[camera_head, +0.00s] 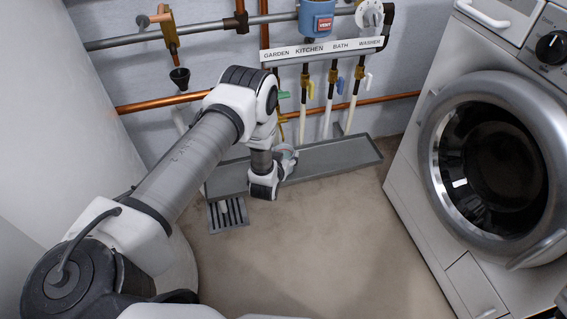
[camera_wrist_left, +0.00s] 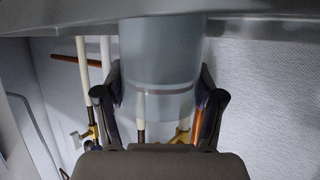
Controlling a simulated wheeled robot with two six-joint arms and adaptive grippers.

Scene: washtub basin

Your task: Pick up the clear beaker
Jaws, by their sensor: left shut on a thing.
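The clear beaker (camera_wrist_left: 162,62) fills the middle of the left wrist view, with a thin reddish line around it. Pipes show through its clear part. My left gripper (camera_wrist_left: 160,108) is shut on it, one dark finger against each side. In the head view my left gripper (camera_head: 280,170) is at the grey trough, and the beaker (camera_head: 287,153) shows only in small part beside it, mostly hidden. I cannot tell whether the beaker's base touches the trough. My right gripper is not in view.
The long grey trough (camera_head: 335,158) runs along the wall under labelled valves (camera_head: 322,49) and pipes. A floor grate (camera_head: 228,215) lies in front. A washing machine (camera_head: 490,165) stands at right. The floor (camera_head: 320,240) between is clear.

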